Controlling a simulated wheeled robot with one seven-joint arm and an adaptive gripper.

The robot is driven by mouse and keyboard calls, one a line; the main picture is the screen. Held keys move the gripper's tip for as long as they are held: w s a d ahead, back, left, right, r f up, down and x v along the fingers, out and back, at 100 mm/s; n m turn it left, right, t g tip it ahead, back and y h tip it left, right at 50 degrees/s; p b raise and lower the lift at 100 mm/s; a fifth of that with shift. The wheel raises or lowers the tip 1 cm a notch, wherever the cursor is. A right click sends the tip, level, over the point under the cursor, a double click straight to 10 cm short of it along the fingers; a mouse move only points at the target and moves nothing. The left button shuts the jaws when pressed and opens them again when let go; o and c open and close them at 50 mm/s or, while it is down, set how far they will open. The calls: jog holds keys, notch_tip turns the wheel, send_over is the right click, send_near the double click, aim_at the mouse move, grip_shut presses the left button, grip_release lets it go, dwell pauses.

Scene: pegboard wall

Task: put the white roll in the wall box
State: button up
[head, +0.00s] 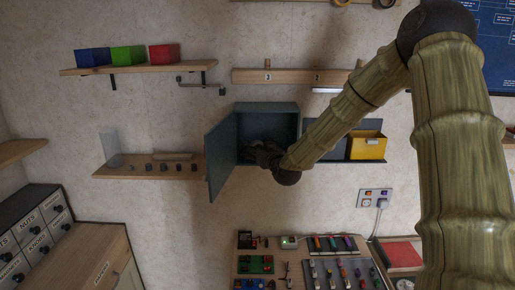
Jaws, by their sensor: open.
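The wall box (268,108) is a dark teal cabinet on the wall, and its door (222,155) stands open to the left. My gripper (256,151) is at the box's opening, partly in front of its dark interior. Its fingers are small and dark here, but they are apart. I cannot make out a white roll at the gripper or in the box; the gripper and shadow hide part of the inside. A pale, see-through upright cylinder (111,148) stands on the lower left shelf, and I cannot tell whether it is the roll.
The lower left shelf (140,173) also holds several small dark knobs. Blue, green and red boxes (128,56) sit on the upper shelf. A yellow bin (368,146) is right of the box, beyond my arm. A cluttered workbench (300,262) lies below.

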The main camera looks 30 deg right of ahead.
jog(key=s+a+b, duration=0.1)
jog(key=s+b, duration=0.3)
jog(key=s, duration=0.7)
jog(key=shift+s+a+r, duration=0.25)
jog(key=shift+s+a, duration=0.15)
jog(key=s+a+f+g+y, duration=0.1)
jog(key=s+a+f+g, duration=0.3)
jog(key=f, duration=0.8)
jog(key=s+a+f+n+g+y, duration=0.15)
jog(key=s+a+f, duration=0.35)
jog(key=f, duration=0.8)
jog(key=s+a+f+g, duration=0.3)
jog(key=a+f, duration=0.2)
jog(key=f, duration=0.7)
jog(key=s+a+f+g, duration=0.3)
jog(key=s+f, duration=0.3)
jog(key=s, duration=0.4)
jog(key=s+a+f+g, duration=0.2)
jog(key=s+a+f, duration=0.2)
jog(key=s+f, duration=0.3)
jog(key=s+a+f+g, duration=0.3)
jog(key=s+f, duration=0.4)
jog(key=s, duration=0.7)
jog(key=shift+s+a+g, duration=0.2)
jog(key=shift+a+g, duration=0.15)
jog(key=shift+c, duration=0.3)
